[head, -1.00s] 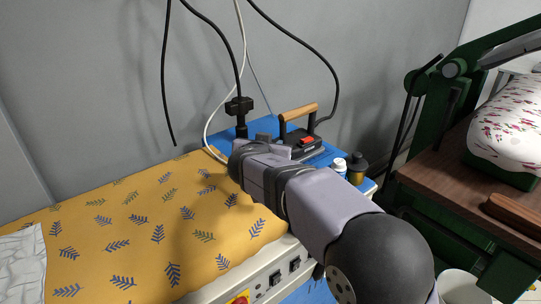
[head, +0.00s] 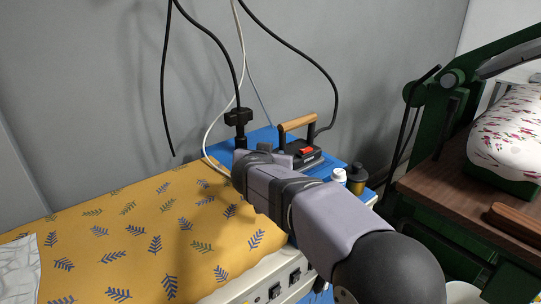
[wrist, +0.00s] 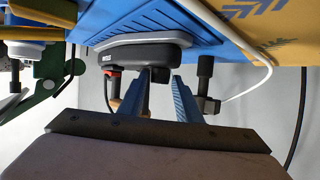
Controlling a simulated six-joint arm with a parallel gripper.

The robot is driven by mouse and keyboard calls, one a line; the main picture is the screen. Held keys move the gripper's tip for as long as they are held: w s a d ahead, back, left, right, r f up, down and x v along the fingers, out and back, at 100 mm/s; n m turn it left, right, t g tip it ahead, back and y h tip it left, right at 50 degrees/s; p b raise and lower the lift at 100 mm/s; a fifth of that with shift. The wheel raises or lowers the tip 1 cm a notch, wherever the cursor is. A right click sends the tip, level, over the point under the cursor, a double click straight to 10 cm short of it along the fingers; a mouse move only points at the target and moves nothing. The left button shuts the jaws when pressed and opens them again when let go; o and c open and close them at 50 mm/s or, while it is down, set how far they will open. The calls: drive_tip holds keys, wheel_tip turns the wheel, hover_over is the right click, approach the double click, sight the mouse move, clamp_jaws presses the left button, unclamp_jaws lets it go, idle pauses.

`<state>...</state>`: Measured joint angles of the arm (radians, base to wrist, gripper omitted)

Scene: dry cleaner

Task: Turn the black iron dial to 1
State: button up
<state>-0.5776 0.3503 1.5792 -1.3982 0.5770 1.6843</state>
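The iron (head: 311,160) stands on the blue rest (head: 258,137) at the back, with a wooden handle and a red switch on its dark body. In the wrist view the iron (wrist: 140,56) is seen from close by, near the top middle. A short black knob-like part (wrist: 158,76), which looks like the dial, sticks out from it. Its marks cannot be read. My gripper (wrist: 157,98) is at the iron, with blue ribbed fingers apart on either side of this part. Whether they touch it cannot be told. In the head view my arm hides the fingers.
A black fitting (head: 239,116) on a hanging cable stands left of the iron. A white-capped bottle (head: 339,176) and a dark bottle (head: 357,178) stand to its right. The yellow leaf-patterned board (head: 140,235) is clear in the middle. A green press (head: 455,125) stands at right.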

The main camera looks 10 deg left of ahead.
drive_tip(key=shift+s, duration=0.15)
drive_tip(key=b+v, duration=0.1)
drive_tip(key=v, duration=0.6)
drive_tip(key=shift+b, duration=0.3)
drive_tip(key=shift+o, duration=0.6)
drive_tip(key=shift+r, duration=0.1)
drive_tip(key=shift+o, duration=0.8)
drive_tip(key=a+m+h+p, duration=0.1)
drive_tip(key=p, duration=0.7)
drive_tip(key=a+m+h+p, duration=0.1)
drive_tip(key=m+h+p, duration=0.1)
drive_tip(key=p, duration=0.6)
drive_tip(key=w+a+m+g+h+p, duration=0.1)
drive_tip(key=h+p, duration=0.1)
drive_tip(key=p, duration=0.6)
drive_tip(key=shift+a+r+m, duration=0.2)
drive_tip(key=shift+m, duration=0.1)
drive_tip(key=shift+f, duration=0.1)
